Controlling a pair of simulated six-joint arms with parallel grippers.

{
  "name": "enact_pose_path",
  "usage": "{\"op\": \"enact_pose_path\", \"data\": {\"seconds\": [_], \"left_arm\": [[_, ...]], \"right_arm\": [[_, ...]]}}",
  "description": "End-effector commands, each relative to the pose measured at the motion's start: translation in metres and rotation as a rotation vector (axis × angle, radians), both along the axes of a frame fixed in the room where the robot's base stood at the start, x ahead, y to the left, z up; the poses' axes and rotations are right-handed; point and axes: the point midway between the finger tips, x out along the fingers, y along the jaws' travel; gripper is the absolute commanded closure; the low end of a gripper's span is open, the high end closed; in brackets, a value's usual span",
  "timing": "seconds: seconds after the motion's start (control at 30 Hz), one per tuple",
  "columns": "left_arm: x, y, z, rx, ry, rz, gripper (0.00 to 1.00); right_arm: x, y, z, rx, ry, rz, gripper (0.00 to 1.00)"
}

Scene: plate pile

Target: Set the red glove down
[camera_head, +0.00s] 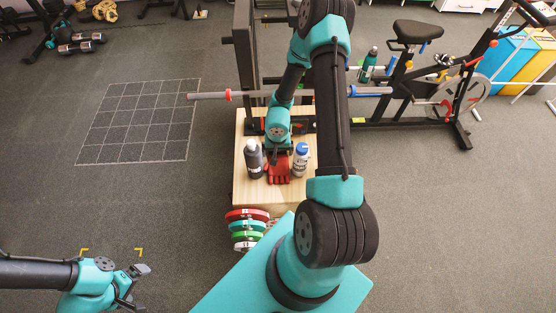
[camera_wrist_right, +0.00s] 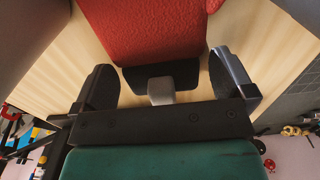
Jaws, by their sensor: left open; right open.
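The red glove (camera_head: 277,171) lies on the light wooden box top (camera_head: 241,188), between a dark bottle (camera_head: 254,161) and a white bottle with a blue cap (camera_head: 300,161). In the right wrist view the glove (camera_wrist_right: 150,28) is large, red and textured, running past the top edge. My right gripper (camera_head: 279,151) is low over the box at the glove's near-arm end. Its two fingers (camera_wrist_right: 163,76) stand wide apart in the wrist view, with the glove in front and between them, not pinched. My left gripper (camera_head: 136,284) is open and empty at the lower left, above the floor.
A stack of coloured plates (camera_head: 247,229) stands in front of the box. A barbell (camera_head: 260,94) spans behind it. An exercise bike (camera_head: 430,75) and a green bottle (camera_head: 368,65) stand to the right.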

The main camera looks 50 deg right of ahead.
Motion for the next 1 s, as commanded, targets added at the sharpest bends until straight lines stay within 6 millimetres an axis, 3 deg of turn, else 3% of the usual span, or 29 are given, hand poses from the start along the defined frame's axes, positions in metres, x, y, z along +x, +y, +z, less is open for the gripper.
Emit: {"op": "enact_pose_path", "data": {"seconds": [0.33,0.7,1.0], "left_arm": [[0.0,0.0,0.0,0.0,0.0,0.0,0.0],[0.0,0.0,0.0,0.0,0.0,0.0,0.0],[0.0,0.0,0.0,0.0,0.0,0.0,0.0]], "right_arm": [[-0.0001,-0.0001,0.0003,0.0,0.0,0.0,0.0],[-0.0001,-0.0001,0.0003,0.0,0.0,0.0,0.35],[0.0,-0.0001,0.0017,0.0,0.0,0.001,0.36]]}}
